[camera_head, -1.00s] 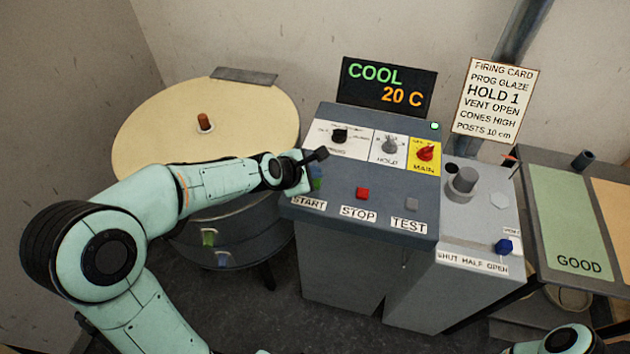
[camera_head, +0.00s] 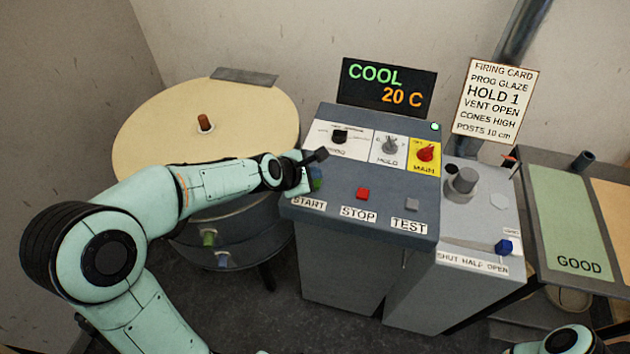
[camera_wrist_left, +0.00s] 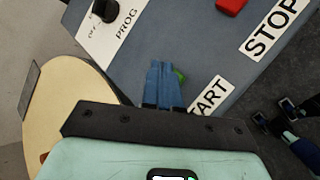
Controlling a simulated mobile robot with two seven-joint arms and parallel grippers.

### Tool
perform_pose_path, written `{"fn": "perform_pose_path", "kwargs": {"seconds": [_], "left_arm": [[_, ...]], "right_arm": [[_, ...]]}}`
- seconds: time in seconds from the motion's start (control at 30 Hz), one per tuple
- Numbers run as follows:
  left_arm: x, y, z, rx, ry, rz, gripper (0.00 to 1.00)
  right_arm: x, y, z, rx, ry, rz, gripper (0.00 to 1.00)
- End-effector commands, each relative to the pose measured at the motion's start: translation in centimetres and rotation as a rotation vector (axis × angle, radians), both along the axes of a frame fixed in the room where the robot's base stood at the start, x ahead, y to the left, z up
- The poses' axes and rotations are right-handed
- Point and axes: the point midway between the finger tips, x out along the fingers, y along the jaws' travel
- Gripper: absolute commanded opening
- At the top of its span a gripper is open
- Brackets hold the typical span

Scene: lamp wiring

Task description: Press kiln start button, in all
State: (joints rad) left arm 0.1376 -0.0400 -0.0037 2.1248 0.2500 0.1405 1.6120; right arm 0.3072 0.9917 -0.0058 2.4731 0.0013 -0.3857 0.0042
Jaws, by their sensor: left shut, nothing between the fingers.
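The kiln control panel (camera_head: 335,190) is a sloped grey console. The green start button (camera_wrist_left: 181,76) shows only in part in the left wrist view, behind the blue fingers of my left gripper (camera_wrist_left: 166,75). The fingers are shut together and empty. They are at or just above the button; I cannot tell whether they touch it. The display (camera_head: 387,83) reads COOL, 20 C.
A red stop button (camera_head: 362,193) and a grey test button (camera_head: 411,204) are to the right. Knobs and a red main switch (camera_head: 426,153) sit higher on the panel. The round kiln (camera_head: 260,115) is at the left. A vent unit (camera_head: 490,205) stands at the right.

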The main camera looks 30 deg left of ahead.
Motion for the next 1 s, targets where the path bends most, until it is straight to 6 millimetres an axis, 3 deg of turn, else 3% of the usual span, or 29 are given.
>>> {"fn": "perform_pose_path", "kwargs": {"seconds": [1.0], "left_arm": [[0.0, 0.01, -0.93, 0.0, 0.0, 0.0, 0.0]], "right_arm": [[-0.49, 0.0, -0.75, 0.0, 0.006, 0.0, 0.69]]}}
